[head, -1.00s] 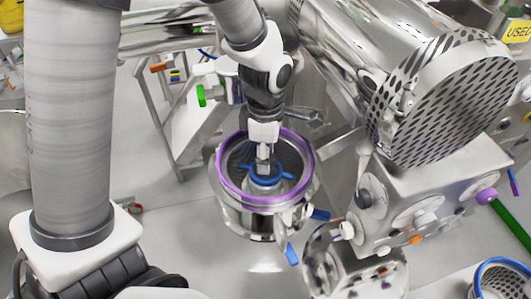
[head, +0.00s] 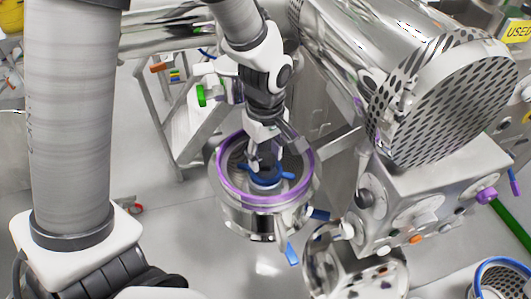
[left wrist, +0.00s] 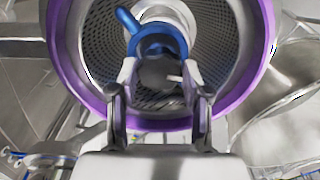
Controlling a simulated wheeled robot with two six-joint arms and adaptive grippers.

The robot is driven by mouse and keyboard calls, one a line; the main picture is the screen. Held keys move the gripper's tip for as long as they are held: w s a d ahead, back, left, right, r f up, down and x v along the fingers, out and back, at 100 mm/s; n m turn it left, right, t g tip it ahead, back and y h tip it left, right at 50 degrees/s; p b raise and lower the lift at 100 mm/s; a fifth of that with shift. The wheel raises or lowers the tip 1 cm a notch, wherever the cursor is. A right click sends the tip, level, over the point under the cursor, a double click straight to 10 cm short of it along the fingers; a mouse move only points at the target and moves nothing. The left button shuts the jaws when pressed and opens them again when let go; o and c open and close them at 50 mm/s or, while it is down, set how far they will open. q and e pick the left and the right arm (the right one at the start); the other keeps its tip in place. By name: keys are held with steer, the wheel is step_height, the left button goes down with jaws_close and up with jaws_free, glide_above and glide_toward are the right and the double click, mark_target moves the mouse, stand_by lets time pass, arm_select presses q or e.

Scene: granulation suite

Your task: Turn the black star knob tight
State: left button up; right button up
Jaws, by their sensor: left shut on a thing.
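The black star knob (left wrist: 158,73) shows in the left wrist view as a dark round piece with a small pale mark, in front of a blue winged ring (left wrist: 160,40). My left gripper (left wrist: 159,80) has one finger on each side of the knob and is shut on it. In the head view my left gripper (head: 264,160) reaches down into the round steel housing with a purple rim (head: 222,181), above the blue ring (head: 266,177). There the gripper mostly hides the knob. My right gripper is not in view.
A large steel cylinder with a perforated end (head: 445,100) stands to the right, above a steel box with knobs (head: 430,195). A blue-tipped handle (head: 291,252) sticks out below the housing. Grey floor (head: 170,225) is open left of the housing.

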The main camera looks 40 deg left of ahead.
arm_select(q)
steer(key=m, duration=0.6)
steer(key=shift+s+f, duration=0.1)
steer(key=m, duration=0.6)
steer(key=shift+m, duration=0.4)
steer(key=m, duration=1.3)
steer(key=o, duration=1.2)
steer(key=shift+c, duration=0.2)
